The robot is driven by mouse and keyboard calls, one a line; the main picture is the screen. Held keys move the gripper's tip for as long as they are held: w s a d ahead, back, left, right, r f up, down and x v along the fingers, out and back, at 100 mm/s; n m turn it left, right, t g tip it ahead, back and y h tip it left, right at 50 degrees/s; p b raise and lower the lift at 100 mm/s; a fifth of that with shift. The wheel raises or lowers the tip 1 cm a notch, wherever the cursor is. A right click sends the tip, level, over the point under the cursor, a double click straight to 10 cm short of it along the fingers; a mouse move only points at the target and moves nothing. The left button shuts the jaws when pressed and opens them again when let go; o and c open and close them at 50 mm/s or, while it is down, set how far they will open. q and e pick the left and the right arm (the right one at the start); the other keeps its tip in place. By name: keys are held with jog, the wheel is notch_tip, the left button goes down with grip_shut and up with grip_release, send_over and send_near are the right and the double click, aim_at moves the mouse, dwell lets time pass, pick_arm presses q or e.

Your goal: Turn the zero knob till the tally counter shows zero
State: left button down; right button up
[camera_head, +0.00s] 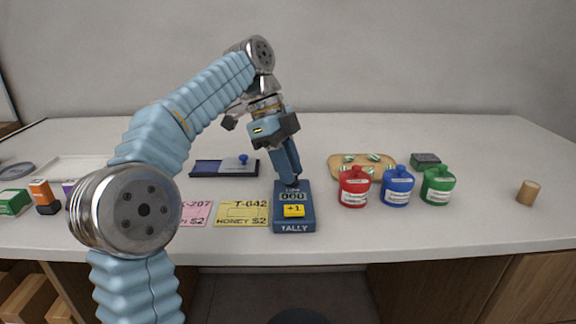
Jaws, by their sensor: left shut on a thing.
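The blue tally counter (280,212) stands on the counter top, with a yellow "+1" button (293,211) and "TALLY" on its front. Its small display (293,197) appears to read 000, though the digits are tiny. My left gripper (293,178) reaches down to the top of the tally counter with its fingers shut. The zero knob is hidden between the fingertips, which are shut on it. My right gripper is not in view.
Pink (196,213) and yellow (241,213) labels lie left of the counter. A cork (528,193) stands far right.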

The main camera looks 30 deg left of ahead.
pick_arm(q)
jog(key=shift+m+g, duration=0.3)
jog(key=shift+m, duration=0.6)
jog(key=c, duration=1)
grip_release()
jog(key=shift+o, duration=0.2)
jog(key=shift+r, duration=0.1)
